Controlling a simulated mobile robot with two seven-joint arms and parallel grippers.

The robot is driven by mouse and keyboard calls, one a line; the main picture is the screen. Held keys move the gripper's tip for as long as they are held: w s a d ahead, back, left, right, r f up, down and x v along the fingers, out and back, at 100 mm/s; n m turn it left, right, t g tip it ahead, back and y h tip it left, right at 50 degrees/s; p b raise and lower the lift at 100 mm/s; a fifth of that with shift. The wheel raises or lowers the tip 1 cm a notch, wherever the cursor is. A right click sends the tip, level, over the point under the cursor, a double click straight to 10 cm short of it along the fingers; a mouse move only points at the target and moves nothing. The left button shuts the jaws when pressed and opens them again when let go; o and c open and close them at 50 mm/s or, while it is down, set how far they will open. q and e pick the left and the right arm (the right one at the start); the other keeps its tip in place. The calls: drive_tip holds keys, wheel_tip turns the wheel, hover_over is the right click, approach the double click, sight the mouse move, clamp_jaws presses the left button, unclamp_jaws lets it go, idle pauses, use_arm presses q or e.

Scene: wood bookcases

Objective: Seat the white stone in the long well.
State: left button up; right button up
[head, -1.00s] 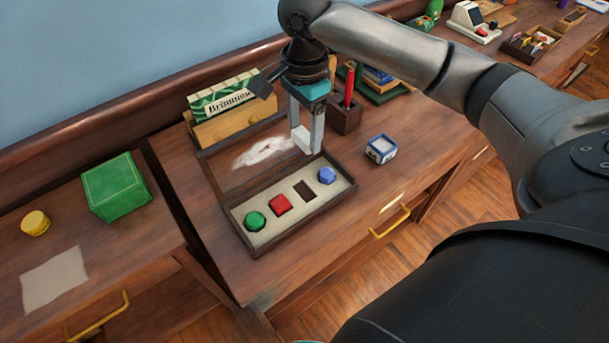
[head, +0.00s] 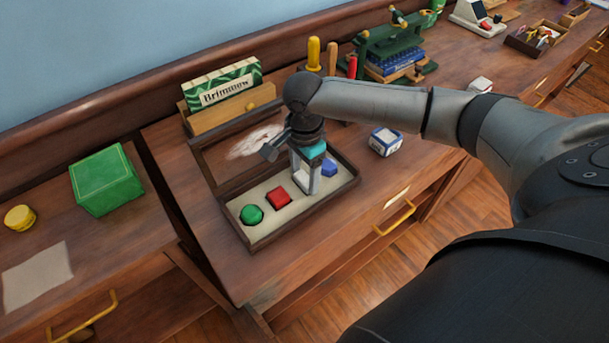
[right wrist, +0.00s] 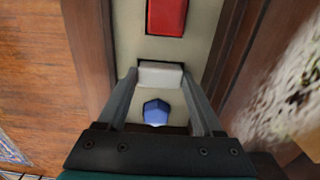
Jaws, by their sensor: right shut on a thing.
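My right gripper (head: 303,188) points down into the open wooden case (head: 310,212), between the red square stone (head: 278,197) and the blue stone (head: 329,168). In the right wrist view its fingers are shut on the white stone (right wrist: 160,75), a pale block. The white stone is over or in the dark long well, a thin dark strip (right wrist: 160,63) of which shows at its edge; I cannot tell how deep it sits. The red stone (right wrist: 166,17) and blue stone (right wrist: 157,112) show on either side. A green round stone (head: 251,214) sits at the left end. My left gripper is out of view.
The case's raised lid (head: 220,157) stands behind the gripper. A small blue and white box (head: 385,142) is to the right. Tools and a green machine (head: 392,42) stand behind. A green box (head: 106,180) and yellow tin (head: 20,218) are at left.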

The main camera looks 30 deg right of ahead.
sight(304, 178)
drive_tip(key=shift+f, duration=0.1)
drive_tip(key=o, duration=1.4)
wheel_tip(304, 178, up, 12)
drive_tip(key=p, duration=0.4)
